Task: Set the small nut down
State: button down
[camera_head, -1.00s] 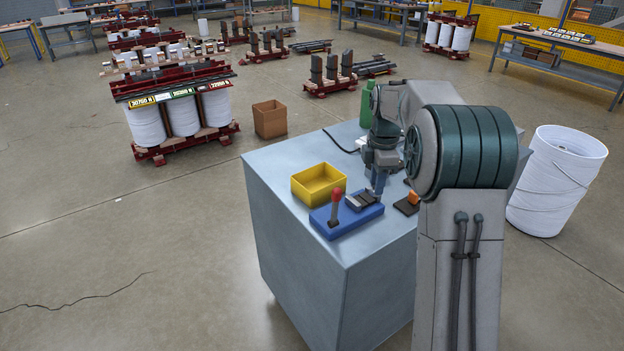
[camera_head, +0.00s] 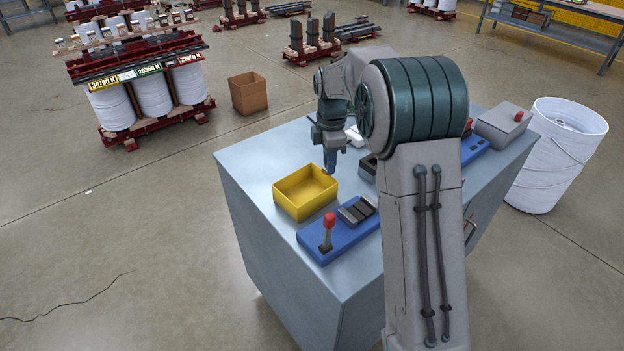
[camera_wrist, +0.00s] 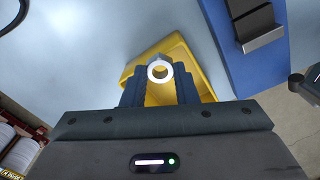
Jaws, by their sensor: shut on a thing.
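The small nut (camera_wrist: 158,71) shows in the wrist view as a pale ring between the blue fingertips. My gripper (camera_wrist: 159,80) is shut on it. In the head view my gripper (camera_head: 330,172) points down beside the far right corner of the yellow bin (camera_head: 290,206), and the nut is too small to make out. In the wrist view the yellow bin (camera_wrist: 190,68) lies beyond the fingers and the nut, partly hidden by them. The nut is held apart from the bench top, above it.
A blue fixture (camera_head: 316,245) with a red-knobbed lever and dark clamp blocks stands right of the bin on the grey bench (camera_head: 262,165). A grey box (camera_head: 500,124) sits at the bench's right. My arm hides part of the bench. The bench top left of the bin is clear.

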jog(key=a+f, duration=0.1)
jog(key=a, duration=0.1)
jog(key=a+f, duration=0.1)
jog(key=a, duration=0.1)
jog(key=shift+s+f+p, duration=0.3)
jog(key=shift+s+f, duration=0.05)
jog(key=shift+f+p, duration=0.3)
jog(key=shift+f, duration=1.6)
jog(key=shift+f, duration=0.25)
jog(key=c, duration=1.1)
grip_release()
jog(key=shift+r, duration=0.1)
jog(key=shift+c, duration=0.2)
